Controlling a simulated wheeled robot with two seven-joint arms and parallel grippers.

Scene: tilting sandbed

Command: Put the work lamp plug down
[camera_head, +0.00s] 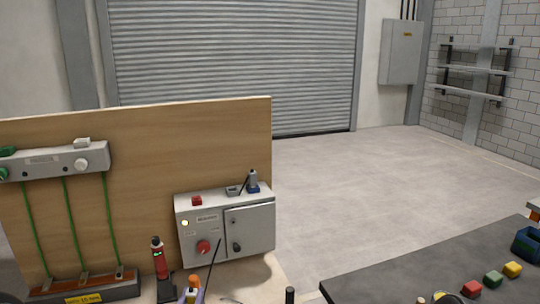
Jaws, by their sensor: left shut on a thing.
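My left gripper (190,296) is at the bottom edge, left of centre, mostly cut off by the frame. It is shut on a small orange piece (193,281), which I take to be the work lamp plug. Its lower part is hidden. The held piece is low in front of the grey control box, just right of a red and black upright device (160,262). I cannot tell whether it touches the bench. My right gripper does not show.
A wooden panel carries a grey socket strip (60,161) with green cables. The grey control box (228,232) has a red knob and small items on top. A thin black rod (213,260) rises beside the gripper. A dark table (400,275) at right holds coloured blocks (493,279).

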